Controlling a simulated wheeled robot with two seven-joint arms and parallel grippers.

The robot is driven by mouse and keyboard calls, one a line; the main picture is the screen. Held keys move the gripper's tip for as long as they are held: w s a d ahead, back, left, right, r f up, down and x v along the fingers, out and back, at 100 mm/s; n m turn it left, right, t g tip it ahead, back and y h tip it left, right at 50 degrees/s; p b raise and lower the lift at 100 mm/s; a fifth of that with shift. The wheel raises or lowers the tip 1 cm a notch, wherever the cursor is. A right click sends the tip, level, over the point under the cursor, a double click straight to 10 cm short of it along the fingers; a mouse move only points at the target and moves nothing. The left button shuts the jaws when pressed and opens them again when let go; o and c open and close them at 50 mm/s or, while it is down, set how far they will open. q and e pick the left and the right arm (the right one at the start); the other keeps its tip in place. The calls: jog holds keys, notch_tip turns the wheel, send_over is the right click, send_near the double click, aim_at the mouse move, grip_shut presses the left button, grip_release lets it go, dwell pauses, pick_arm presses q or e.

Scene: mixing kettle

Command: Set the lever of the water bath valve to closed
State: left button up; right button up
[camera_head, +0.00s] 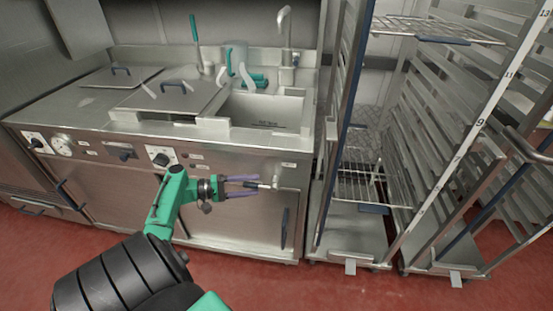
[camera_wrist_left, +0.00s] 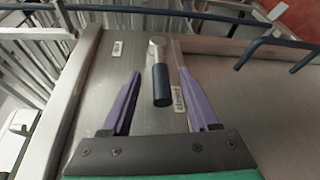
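The water bath valve lever (camera_wrist_left: 160,78) has a pale metal pivot and a dark cylindrical grip. In the wrist view it points down toward my palm. In the head view the lever (camera_head: 266,185) sticks out to the left from its pivot on the cabinet's front right. My left gripper (camera_wrist_left: 159,76) is open, with one purple finger on each side of the dark grip; gaps show on both sides. A label reading "closed" (camera_wrist_left: 178,98) is near the right finger, and another small label (camera_wrist_left: 117,48) is at upper left. My right gripper is out of view.
The steel counter has a sink (camera_head: 265,110) and lidded wells (camera_head: 175,95) above. Control knobs (camera_head: 161,156) are left of my left gripper. A tall rack (camera_head: 345,150) stands close on the right. Red floor (camera_head: 330,285) is clear in front.

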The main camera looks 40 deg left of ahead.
pick_arm(q)
jog(key=shift+b+v, duration=0.35)
jog(key=shift+v, duration=3.2)
